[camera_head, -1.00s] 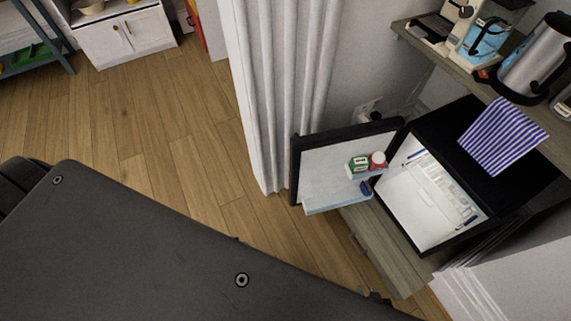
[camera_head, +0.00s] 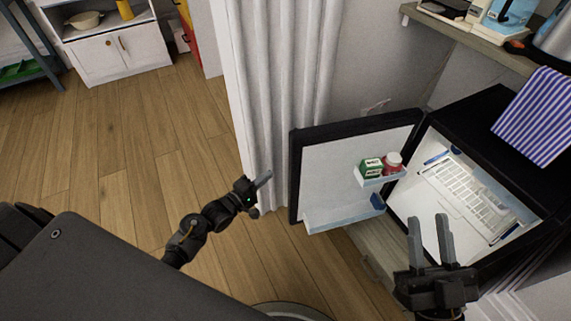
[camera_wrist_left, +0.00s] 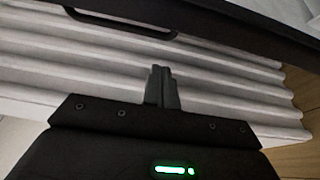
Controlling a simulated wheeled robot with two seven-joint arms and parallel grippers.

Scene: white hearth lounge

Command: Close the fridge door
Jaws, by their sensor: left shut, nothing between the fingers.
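The small black fridge (camera_head: 487,112) stands at the right with its door (camera_head: 335,163) wide open. The door swings out to the left, and its white inner side faces me. Door shelves hold a green-and-white carton (camera_head: 371,167) and a red jar with a white lid (camera_head: 392,163). My left gripper (camera_head: 264,179) is shut and empty, left of the door's free edge and in front of the curtain. In the left wrist view its fingers (camera_wrist_left: 161,88) point towards the curtain and the dark door edge (camera_wrist_left: 240,30). My right gripper (camera_head: 428,239) is open and empty in front of the fridge opening.
A white pleated curtain (camera_head: 275,90) hangs behind the door. A wooden shelf (camera_head: 470,42) with appliances is above the fridge, and a striped cloth (camera_head: 538,115) drapes over its top. Wooden floor (camera_head: 120,150) is clear at the left.

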